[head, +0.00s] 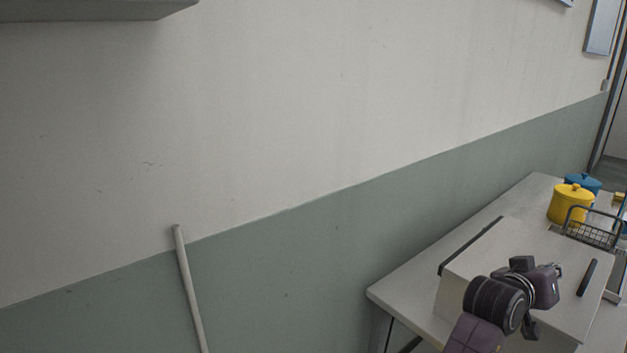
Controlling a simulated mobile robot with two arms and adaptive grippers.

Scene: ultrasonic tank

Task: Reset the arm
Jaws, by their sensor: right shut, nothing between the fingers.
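My right gripper (551,284) shows at the lower right in the head view, at the end of my dark arm that comes in from the bottom edge. It is shut and holds nothing. It is in front of a pale box-like unit (482,255) that stands on a light table (400,292), and covers part of it. Whether it touches the unit cannot be told. My left gripper is not in view.
A yellow lidded pot (569,205) and a blue lidded pot (584,181) stand at the table's far end, beside a dark wire basket (592,232). A pale pole (188,285) leans near the wall (290,130). A grey shelf or cabinet (90,10) juts in at upper left.

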